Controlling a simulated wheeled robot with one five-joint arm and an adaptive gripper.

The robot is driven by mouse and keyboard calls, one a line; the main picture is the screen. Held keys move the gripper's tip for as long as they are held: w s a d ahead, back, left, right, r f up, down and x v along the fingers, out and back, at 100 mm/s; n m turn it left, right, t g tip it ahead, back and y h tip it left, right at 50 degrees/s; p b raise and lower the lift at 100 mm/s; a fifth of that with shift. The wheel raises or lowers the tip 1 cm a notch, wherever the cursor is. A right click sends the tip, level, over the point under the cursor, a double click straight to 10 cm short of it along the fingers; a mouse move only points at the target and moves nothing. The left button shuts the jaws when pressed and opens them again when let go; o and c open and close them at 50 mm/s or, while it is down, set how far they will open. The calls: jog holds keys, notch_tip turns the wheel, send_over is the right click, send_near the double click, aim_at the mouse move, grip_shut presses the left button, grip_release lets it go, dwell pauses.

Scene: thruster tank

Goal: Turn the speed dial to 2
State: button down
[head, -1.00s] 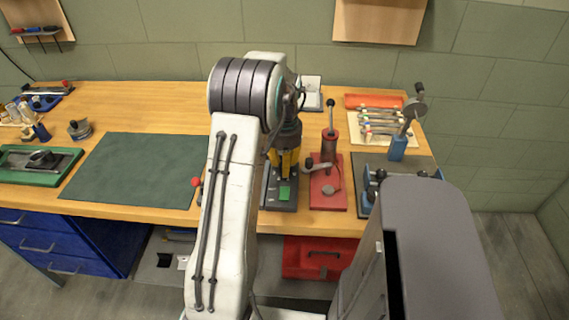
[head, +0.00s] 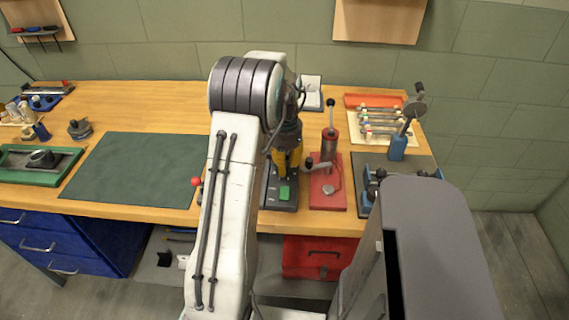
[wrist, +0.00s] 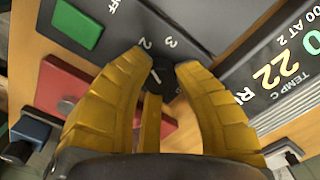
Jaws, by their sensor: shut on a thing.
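The speed dial (wrist: 161,75) is a small black knob with a white mark, between my yellow fingers in the wrist view. The white mark seems to point toward the 2, but the fingers hide part of the knob. My gripper (wrist: 159,72) is shut on the dial. In the head view my gripper (head: 287,160) reaches down over the dark unit (head: 276,200), and the dial is hidden there.
A green button (wrist: 76,25) and a display (wrist: 272,75) reading 22 are near the dial. A red-based press (head: 329,190) stands close on the right, with a blue-posted tool (head: 398,146) beyond. The green mat (head: 130,170) on the left is clear.

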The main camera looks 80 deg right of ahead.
jog(key=c, duration=0.9)
grip_release()
notch_tip(320, 180, up, 12)
dwell(0.8)
